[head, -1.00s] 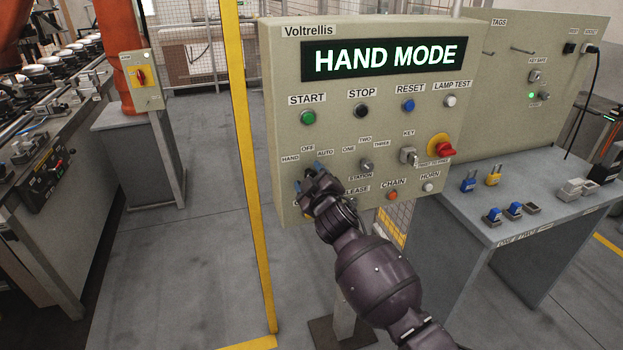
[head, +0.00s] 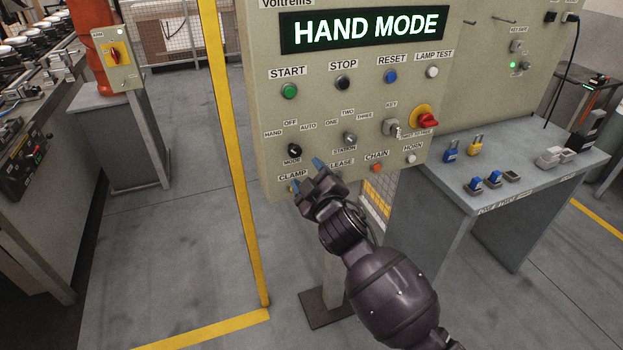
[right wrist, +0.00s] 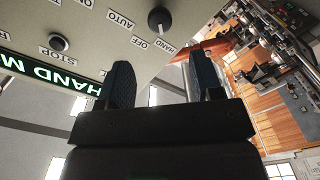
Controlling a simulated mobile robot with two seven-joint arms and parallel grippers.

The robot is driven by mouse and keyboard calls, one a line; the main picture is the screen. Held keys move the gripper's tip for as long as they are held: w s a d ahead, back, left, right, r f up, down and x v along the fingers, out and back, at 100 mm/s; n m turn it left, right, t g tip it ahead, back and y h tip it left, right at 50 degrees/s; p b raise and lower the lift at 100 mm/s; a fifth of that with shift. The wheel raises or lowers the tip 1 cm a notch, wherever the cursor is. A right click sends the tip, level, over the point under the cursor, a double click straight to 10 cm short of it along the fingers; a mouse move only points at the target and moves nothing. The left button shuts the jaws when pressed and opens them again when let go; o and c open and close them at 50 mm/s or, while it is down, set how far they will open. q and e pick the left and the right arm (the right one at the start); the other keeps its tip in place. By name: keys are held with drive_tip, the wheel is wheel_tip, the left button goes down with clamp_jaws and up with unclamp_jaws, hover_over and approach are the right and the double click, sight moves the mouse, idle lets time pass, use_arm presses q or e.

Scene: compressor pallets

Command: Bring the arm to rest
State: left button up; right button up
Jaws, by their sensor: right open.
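My right gripper (head: 308,174) is open and empty in front of the lower left part of the control panel (head: 262,110). Its blue-tipped fingers are apart, near the CLAMP label and below the black mode knob (head: 294,151). In the right wrist view the two fingers (right wrist: 160,88) stand apart with nothing between them, and the mode knob (right wrist: 159,20) shows beyond them. The display (head: 365,30) reads HAND MODE. The gripper hides part of the panel's bottom row of buttons. My left gripper is not in view.
A yellow post (head: 233,150) stands just left of the panel. A grey table (head: 540,178) with blue and yellow padlocks is at the right. A post box with a red switch (head: 115,55) and a conveyor bench (head: 30,170) are at the left. Open floor lies between.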

drive_tip(key=shift+s+d, duration=0.15)
drive_tip(key=shift+s, duration=0.4)
drive_tip(key=s+d+f+m+g+h, duration=0.25)
drive_tip(key=s+d+f+m, duration=0.8)
drive_tip(key=d, duration=0.55)
drive_tip(key=s+d+f+g+h, duration=0.1)
drive_tip(key=s+d+f, duration=0.1)
drive_tip(key=s+f, duration=0.2)
drive_tip(key=s+d+f+g+h, duration=0.1)
drive_tip(key=s+d+f, duration=0.2)
drive_tip(key=s, duration=0.5)
drive_tip(key=s+d+f+m+g+h, duration=0.1)
drive_tip(key=s+d+f, duration=0.2)
drive_tip(key=s+f, duration=0.3)
drive_tip(key=shift+s+d, duration=0.25)
drive_tip(key=shift+s, duration=0.3)
